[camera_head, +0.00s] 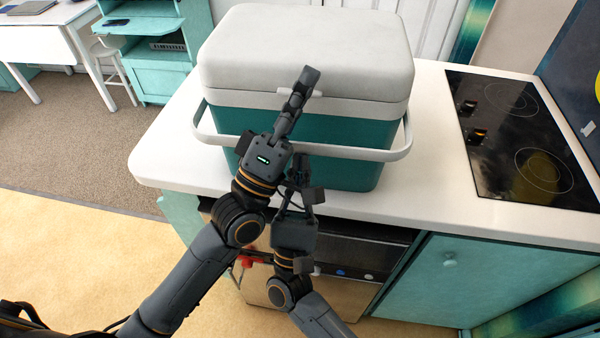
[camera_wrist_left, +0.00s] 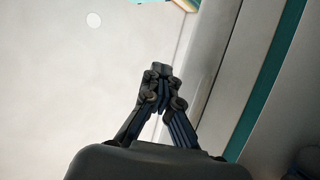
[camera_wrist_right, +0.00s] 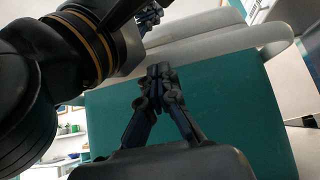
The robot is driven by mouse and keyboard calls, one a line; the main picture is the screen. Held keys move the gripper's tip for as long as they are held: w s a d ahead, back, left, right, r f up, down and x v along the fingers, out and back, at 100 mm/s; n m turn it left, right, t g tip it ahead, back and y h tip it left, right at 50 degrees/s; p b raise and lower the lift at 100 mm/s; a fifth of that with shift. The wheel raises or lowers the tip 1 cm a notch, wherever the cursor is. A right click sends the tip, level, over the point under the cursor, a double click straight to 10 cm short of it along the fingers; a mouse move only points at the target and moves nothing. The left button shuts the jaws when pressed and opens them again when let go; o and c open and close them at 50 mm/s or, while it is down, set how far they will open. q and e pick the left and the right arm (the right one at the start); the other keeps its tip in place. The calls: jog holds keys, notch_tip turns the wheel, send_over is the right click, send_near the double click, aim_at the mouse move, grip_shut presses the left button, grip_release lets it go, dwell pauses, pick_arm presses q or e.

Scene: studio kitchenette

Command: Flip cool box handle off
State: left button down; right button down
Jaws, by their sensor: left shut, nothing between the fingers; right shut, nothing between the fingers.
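The cool box (camera_head: 375,125) stands on the white counter, with a teal body and a closed pale grey lid (camera_head: 310,45). Its pale handle (camera_head: 403,143) is down, looping around the front; my left arm hides part of it. My left gripper (camera_head: 308,75) is shut and empty, its tips in front of the lid's front edge. My right gripper (camera_head: 300,165) is shut and empty, lower down by the box front and below the handle's front bar; contact cannot be told. In the right wrist view, its fingers (camera_wrist_right: 158,72) point across the teal body (camera_wrist_right: 225,110).
A black cooktop (camera_head: 525,140) lies to the right on the counter (camera_head: 440,185). An oven and teal cabinet front (camera_head: 480,275) are below the counter edge. A white desk (camera_head: 45,20) and teal shelf stand back left. The floor to the left is clear.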

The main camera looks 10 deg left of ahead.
pick_arm(q)
jog(key=c, duration=1.7)
grip_release()
